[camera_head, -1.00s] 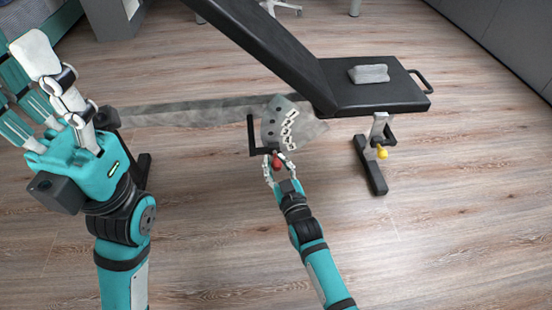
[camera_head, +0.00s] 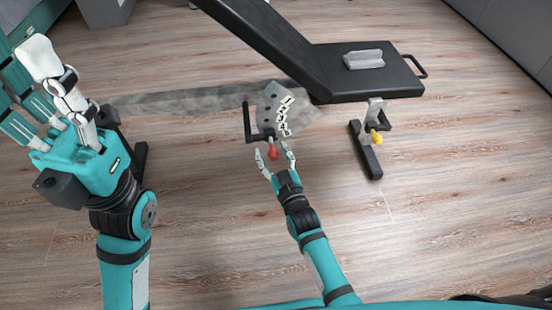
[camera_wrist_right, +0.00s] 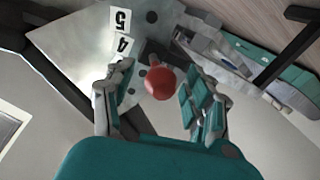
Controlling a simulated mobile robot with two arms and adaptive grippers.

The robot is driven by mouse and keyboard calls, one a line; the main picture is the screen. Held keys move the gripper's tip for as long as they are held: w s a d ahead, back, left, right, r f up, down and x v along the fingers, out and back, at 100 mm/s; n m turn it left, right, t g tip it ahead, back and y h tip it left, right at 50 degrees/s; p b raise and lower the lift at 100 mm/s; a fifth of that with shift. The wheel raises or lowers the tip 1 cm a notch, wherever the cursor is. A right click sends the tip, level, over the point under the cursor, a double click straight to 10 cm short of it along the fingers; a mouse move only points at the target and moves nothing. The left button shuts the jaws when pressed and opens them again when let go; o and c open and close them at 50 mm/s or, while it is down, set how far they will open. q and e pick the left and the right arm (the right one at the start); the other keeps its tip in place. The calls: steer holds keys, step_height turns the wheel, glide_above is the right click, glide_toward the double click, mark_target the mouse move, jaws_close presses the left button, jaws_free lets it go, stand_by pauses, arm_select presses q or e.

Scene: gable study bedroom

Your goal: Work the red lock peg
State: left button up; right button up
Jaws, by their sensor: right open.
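The red lock peg (camera_head: 272,153) sticks out from the lower edge of the grey numbered plate (camera_head: 271,104) under the weight bench. My right gripper (camera_head: 274,153) is open, with one finger on each side of the peg's red knob. In the right wrist view the round red knob (camera_wrist_right: 160,83) sits between the spread fingers of the gripper (camera_wrist_right: 158,100), with gaps on both sides. White number labels, 4 and 5 among them, show on the plate. My left gripper (camera_head: 58,85) is raised at the far left, away from the peg; its jaw state is unclear.
The black bench has a tilted backrest (camera_head: 265,35) and a flat seat (camera_head: 368,80) with a grey block (camera_head: 363,59) on it. A yellow knob (camera_head: 376,137) is on the right leg. A black bracket (camera_head: 247,124) stands left of the peg. Wooden floor in front is clear.

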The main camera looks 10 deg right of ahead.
steer(key=s+d, duration=0.2)
steer(key=s, duration=0.9)
steer(key=shift+s+d, duration=0.15)
steer(key=shift+s, duration=0.2)
